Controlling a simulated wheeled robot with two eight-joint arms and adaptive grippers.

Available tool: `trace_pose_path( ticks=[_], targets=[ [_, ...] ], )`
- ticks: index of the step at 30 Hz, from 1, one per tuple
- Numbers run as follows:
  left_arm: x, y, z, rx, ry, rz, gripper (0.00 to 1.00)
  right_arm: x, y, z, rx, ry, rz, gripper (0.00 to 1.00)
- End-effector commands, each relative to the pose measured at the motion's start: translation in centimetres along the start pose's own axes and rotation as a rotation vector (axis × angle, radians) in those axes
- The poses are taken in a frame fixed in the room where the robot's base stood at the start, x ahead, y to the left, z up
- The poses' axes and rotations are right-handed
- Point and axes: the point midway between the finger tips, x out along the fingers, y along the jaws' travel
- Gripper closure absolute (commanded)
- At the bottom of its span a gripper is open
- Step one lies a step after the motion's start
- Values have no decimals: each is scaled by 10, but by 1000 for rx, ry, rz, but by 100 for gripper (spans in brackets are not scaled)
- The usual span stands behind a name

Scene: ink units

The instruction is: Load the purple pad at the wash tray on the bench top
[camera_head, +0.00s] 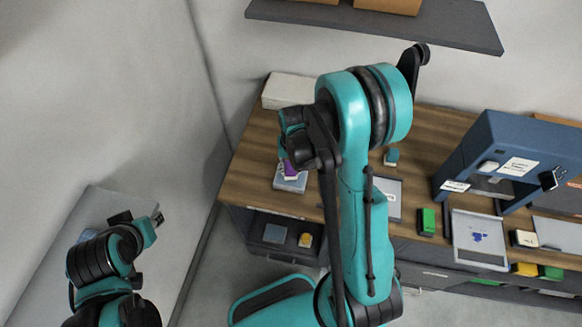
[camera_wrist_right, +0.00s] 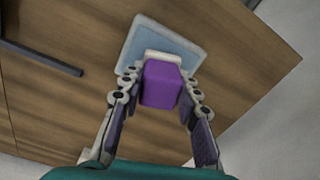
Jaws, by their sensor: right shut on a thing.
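The purple pad (camera_head: 290,168) is a purple block with a white part at one end. It shows in the right wrist view (camera_wrist_right: 160,83) between the two fingers. My right gripper (camera_wrist_right: 160,95) is shut on it. A pale blue square tray (camera_head: 289,184), which looks like the wash tray, lies on the bench top near its left front edge. It shows beyond the pad in the right wrist view (camera_wrist_right: 178,49). I cannot tell whether the pad touches the tray. My left gripper (camera_head: 146,218) is at the lower left, away from the bench, its fingers too small to judge.
The wooden bench (camera_head: 257,150) holds a white stack (camera_head: 289,90) at the back left. A green block (camera_head: 427,222), a teal block (camera_head: 391,157) and a blue frame (camera_head: 480,135) stand to the right. A dark shelf (camera_head: 450,27) hangs above.

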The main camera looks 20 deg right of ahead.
Motion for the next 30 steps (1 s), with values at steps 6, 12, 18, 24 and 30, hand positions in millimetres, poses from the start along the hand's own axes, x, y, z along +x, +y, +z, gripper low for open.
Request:
trace_pose_path(
  ticks=[6,12,18,24,30],
  targets=[
    [3,0,2,0,0,0,69,3,0,0,0,0,0,100],
    [5,0,3,0,0,0,69,6,0,0,0,0,0,100],
    [6,0,4,0,0,0,69,7,0,0,0,0,0,100],
    [6,0,4,0,0,0,69,7,0,0,0,0,0,100],
    [6,0,5,0,0,0,69,7,0,0,0,0,0,100]
  ],
)
